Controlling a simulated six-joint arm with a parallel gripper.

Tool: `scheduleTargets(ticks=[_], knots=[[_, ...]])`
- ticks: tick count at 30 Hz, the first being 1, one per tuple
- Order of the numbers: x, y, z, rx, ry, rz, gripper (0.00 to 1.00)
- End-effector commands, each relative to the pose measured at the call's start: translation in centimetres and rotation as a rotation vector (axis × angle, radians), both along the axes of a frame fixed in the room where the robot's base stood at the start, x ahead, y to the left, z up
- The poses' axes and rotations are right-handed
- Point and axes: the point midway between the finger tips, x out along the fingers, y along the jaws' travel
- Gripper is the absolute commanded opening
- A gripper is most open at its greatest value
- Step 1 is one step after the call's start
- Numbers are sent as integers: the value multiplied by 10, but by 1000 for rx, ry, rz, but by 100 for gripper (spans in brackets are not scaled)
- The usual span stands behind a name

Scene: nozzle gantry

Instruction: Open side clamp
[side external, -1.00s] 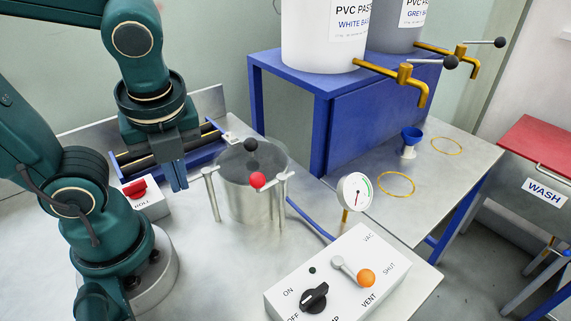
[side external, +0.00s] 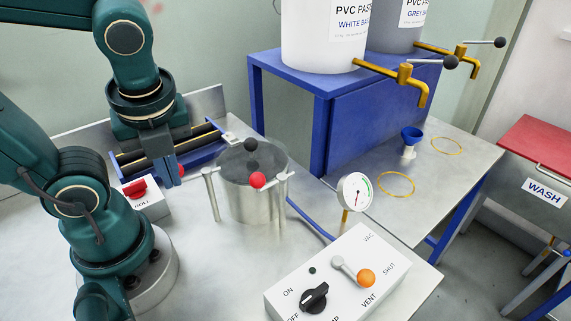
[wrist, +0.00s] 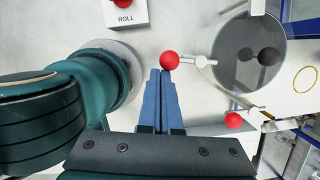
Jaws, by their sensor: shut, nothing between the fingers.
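The vacuum chamber (side external: 250,195) is a metal pot with a clear lid (side external: 268,155) and a black knob (side external: 250,145). A clamp with a red ball (side external: 181,169) is at its left side. In the wrist view this ball (wrist: 169,60) is on a lever pointing away from the chamber to a pivot (wrist: 205,61). Another clamp's red ball (side external: 258,180) is at the front, also in the wrist view (wrist: 234,121). My gripper (side external: 174,184) is shut and empty, left of the chamber. In the wrist view its blue fingertips (wrist: 162,72) are right by the side clamp's ball; contact is unclear.
A ROLL button box (side external: 146,197) stands left of my gripper. A gauge (side external: 355,192) and a control panel (side external: 338,275) with a knob and an orange-ended lever are at front right. Bare bench lies in front of the chamber.

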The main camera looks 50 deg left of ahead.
Motion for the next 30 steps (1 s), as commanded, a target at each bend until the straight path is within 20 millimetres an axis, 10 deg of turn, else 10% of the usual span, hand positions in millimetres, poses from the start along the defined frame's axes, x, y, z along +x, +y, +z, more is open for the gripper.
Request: scheduleTargets(ticks=[30], knots=[[11,55,0,0,-1,-24,0]])
